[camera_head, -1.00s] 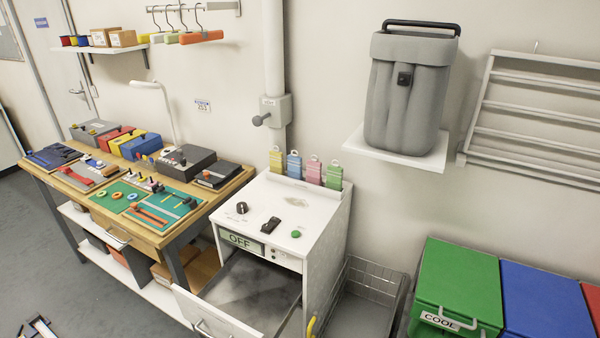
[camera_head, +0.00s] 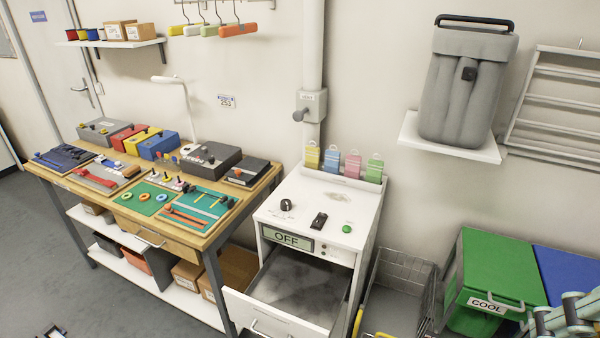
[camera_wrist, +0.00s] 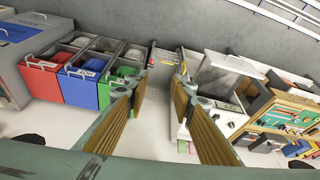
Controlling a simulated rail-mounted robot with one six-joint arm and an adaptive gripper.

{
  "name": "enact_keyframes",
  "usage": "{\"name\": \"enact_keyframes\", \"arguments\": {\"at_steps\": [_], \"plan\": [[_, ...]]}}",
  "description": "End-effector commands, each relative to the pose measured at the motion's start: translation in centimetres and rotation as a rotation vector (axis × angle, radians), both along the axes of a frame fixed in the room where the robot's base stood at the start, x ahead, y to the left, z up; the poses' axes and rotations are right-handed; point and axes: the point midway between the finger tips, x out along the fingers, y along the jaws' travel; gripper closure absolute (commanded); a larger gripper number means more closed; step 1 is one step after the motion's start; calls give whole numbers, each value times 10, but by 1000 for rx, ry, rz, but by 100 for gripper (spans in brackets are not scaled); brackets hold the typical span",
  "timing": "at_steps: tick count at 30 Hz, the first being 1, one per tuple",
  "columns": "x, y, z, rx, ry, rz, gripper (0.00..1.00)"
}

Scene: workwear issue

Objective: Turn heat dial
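The heat dial (camera_head: 287,204) is a small black round knob with a pointer, on the white top of a cabinet (camera_head: 345,195). A display (camera_head: 287,238) on the cabinet front reads OFF. A black rocker-like switch (camera_head: 319,220) and a green button (camera_head: 346,229) sit right of the dial. In the wrist view, my gripper (camera_wrist: 163,78) is open and empty, its two ridged fingers wide apart. The white cabinet (camera_wrist: 228,122) is beyond and right of the fingers, well away from them. I cannot make out the dial clearly there.
The cabinet's lower drawer (camera_head: 270,318) stands open. Several coloured tags (camera_head: 352,165) stand at its back edge. A workbench (camera_head: 215,235) with tools and boxes is to the left. A wire basket (camera_head: 405,268) and the green COOL bin (camera_head: 500,262) are to the right. A grey bag (camera_head: 462,90) sits on a wall shelf.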

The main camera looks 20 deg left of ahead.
Motion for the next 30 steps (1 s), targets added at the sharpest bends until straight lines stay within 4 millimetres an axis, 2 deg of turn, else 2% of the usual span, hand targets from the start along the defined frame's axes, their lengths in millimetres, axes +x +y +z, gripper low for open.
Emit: {"name": "enact_keyframes", "arguments": {"at_steps": [16,20,26,30], "plan": [[0,0,0,0,0,0,77],[1,0,1,-1,0,2,65],[10,2,6,-4,4,20,64],[24,5,14,-10,12,48,64]]}}
